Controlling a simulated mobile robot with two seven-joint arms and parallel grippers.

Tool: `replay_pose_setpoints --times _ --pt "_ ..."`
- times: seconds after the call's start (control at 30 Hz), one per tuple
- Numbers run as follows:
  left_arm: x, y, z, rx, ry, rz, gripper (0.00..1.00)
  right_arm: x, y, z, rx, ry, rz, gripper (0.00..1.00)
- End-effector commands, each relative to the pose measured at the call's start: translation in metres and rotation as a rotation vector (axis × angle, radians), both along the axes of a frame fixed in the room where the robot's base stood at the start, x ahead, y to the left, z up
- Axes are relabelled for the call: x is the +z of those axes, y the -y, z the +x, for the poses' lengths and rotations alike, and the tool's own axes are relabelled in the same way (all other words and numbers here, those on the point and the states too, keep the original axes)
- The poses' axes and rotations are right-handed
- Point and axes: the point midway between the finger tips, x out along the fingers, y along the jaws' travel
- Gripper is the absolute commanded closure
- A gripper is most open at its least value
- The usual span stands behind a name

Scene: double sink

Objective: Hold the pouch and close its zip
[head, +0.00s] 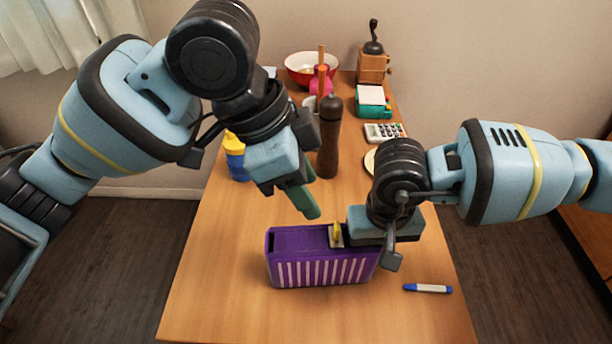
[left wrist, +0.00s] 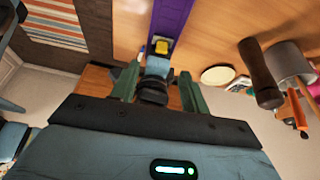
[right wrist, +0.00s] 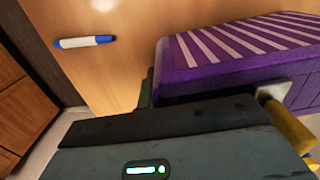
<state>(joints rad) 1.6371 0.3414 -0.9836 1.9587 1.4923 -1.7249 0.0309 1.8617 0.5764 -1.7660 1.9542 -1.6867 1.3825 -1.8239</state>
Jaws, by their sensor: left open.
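The purple pouch (head: 290,272) with white stripes lies on the table's near half. A yellow zip tab (head: 337,232) with a pale metal slider sits on its top, right of the middle; it also shows in the left wrist view (left wrist: 161,46). My left gripper (head: 307,208) is open and empty, pointing down above the pouch's far side, apart from the tab. My right gripper (head: 343,232) is at the pouch's right end, beside the tab. In the right wrist view one green finger lies along the pouch's (right wrist: 190,85) side; the other finger is hidden, so its grip is unclear.
A blue-and-white marker (head: 428,288) lies right of the pouch. A tall brown mill (head: 330,135) and a blue-and-yellow bottle (head: 235,160) stand behind. A calculator (head: 384,131), red bowl (head: 300,75) and grinder (head: 372,68) are farther back. The table's near left is clear.

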Motion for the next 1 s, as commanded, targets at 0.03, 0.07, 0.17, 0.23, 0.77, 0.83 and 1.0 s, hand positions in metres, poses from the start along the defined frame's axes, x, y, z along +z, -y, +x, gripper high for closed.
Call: replay_pose_setpoints --times 0.03,0.07,0.17,0.23,0.77,0.83,1.0 --pt "-0.007 0.003 0.0 -0.001 -0.003 0.001 0.55 0.0 0.0 0.0 0.0 0.001 0.001 1.0" --pt "-0.01 0.004 0.0 -0.001 -0.003 0.001 0.55 0.0 0.0 0.0 0.0 0.001 0.001 1.0" --pt "-0.025 0.01 0.0 -0.001 -0.003 0.002 0.55 0.0 0.0 0.0 0.0 0.001 0.001 1.0" --pt "-0.036 0.015 0.0 -0.001 -0.004 0.002 0.55 0.0 0.0 0.0 0.0 0.001 0.0 1.0" --pt "-0.099 0.041 0.003 0.0 -0.001 0.0 0.55 0.0 0.0 0.0 0.0 0.001 0.001 1.0" --pt "-0.102 0.042 0.003 0.0 -0.001 0.001 0.55 0.0 0.0 0.0 0.0 0.001 0.001 1.0" --pt "-0.104 0.043 0.003 0.0 -0.001 0.002 0.55 0.0 0.0 0.0 0.0 0.001 0.001 1.0"
